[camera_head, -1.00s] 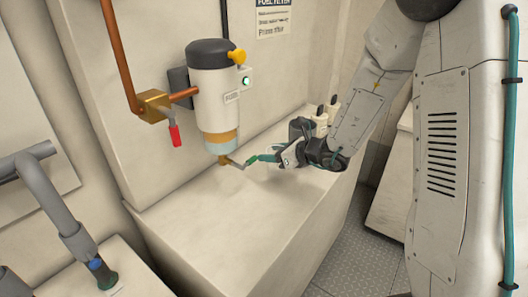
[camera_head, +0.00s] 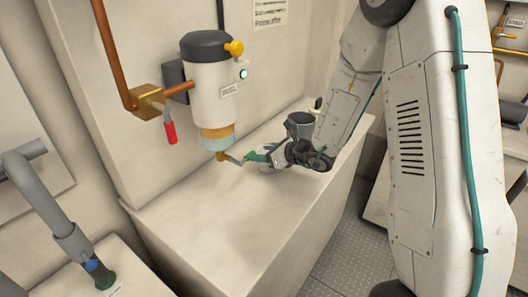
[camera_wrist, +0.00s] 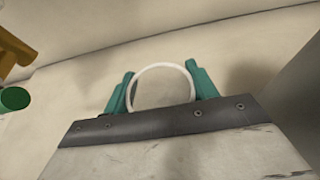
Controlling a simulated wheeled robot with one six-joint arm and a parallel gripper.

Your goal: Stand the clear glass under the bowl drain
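The filter (camera_head: 208,85) is on the wall, with a pale clear bowl (camera_head: 218,139) at its bottom and a brass drain (camera_head: 221,155) below. The drain has a lever with a green handle (camera_head: 256,157). In the wrist view, the brass drain (camera_wrist: 14,52) and the green handle (camera_wrist: 14,98) are at the left edge. My gripper (camera_wrist: 161,88) has its teal fingers on both sides of a pale round rim, seemingly the clear glass (camera_wrist: 162,66). The glass does not show clearly in the head view. There my gripper (camera_head: 277,158) is just right of the drain, over the white bench.
The white bench top (camera_head: 215,210) is clear in front of the filter. A copper pipe and brass valve (camera_head: 147,101) with a red handle (camera_head: 171,132) are left of it. A grey pipe (camera_head: 50,205) stands at lower left. Grey floor plate (camera_head: 343,245) lies right of the bench.

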